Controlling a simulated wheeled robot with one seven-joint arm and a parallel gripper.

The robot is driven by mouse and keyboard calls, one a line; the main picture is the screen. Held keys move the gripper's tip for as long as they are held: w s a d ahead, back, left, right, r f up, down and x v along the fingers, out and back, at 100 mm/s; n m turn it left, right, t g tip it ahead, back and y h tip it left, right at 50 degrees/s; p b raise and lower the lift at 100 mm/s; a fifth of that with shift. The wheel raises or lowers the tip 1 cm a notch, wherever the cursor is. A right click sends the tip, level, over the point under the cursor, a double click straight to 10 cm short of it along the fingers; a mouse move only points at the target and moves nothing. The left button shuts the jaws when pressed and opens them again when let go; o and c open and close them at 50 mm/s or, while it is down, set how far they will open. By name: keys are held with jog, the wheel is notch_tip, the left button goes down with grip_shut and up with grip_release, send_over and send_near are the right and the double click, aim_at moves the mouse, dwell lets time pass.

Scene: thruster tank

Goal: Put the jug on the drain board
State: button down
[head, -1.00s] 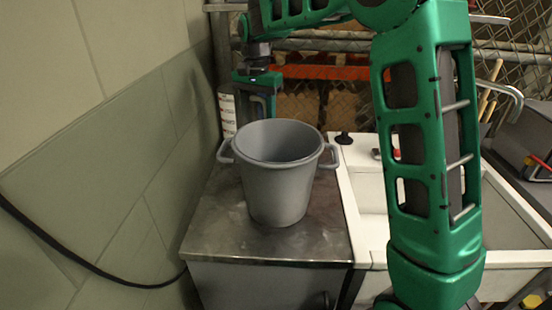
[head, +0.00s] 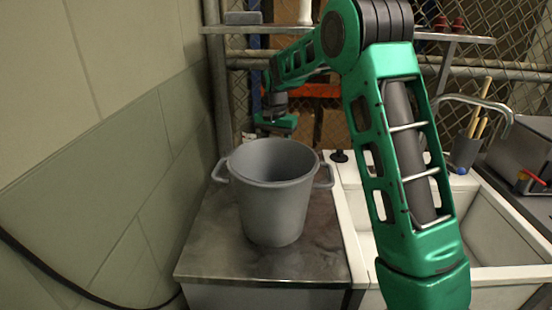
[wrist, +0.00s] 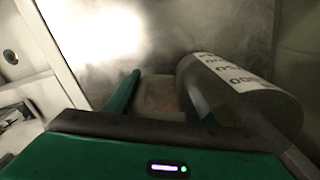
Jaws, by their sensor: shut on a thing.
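The jug (wrist: 243,95) shows in the wrist view as a dark grey cylinder with a white numbered strip, tilted in the picture, at the right of my fingers. My gripper (wrist: 158,98) is shut on it, though the exact contact is hard to make out. In the head view my gripper (head: 277,125) is low behind the grey bucket, which hides the fingertips and the jug.
The grey two-handled bucket (head: 275,205) stands on the steel top, in front of my gripper. The white sink (head: 505,225) is to the right, with a tap (head: 490,100) behind. A wall (head: 110,130) closes the left side. The front of the steel top is clear.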

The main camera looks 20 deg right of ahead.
aim_at(276, 136)
jog(key=shift+f, duration=0.25)
jog(key=c, duration=0.8)
grip_release()
jog(key=shift+f, duration=0.1)
jog(key=shift+r, duration=3.85)
jog(key=shift+r, duration=0.1)
